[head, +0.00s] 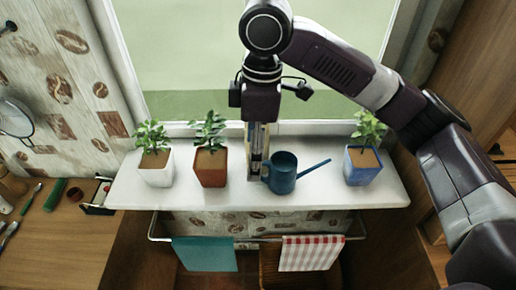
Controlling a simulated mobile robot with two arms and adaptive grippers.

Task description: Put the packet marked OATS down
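My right gripper (257,138) reaches down from above, over the white windowsill (330,198), between the terracotta pot and the blue watering can. It is shut on a narrow, upright packet (254,158), seen almost edge-on with tan and bluish-grey parts. No marking on it is readable. Its lower end is close to the sill, just left of the watering can's body; I cannot tell whether it touches the sill. My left gripper is not in view.
The blue watering can (283,178) stands close on the right, its spout pointing right. Potted plants stand in a white pot (157,172), a terracotta pot (210,172) and a blue pot (362,172). Bare sill lies right of the can. A teal towel (206,254) and a checked towel (310,253) hang below.

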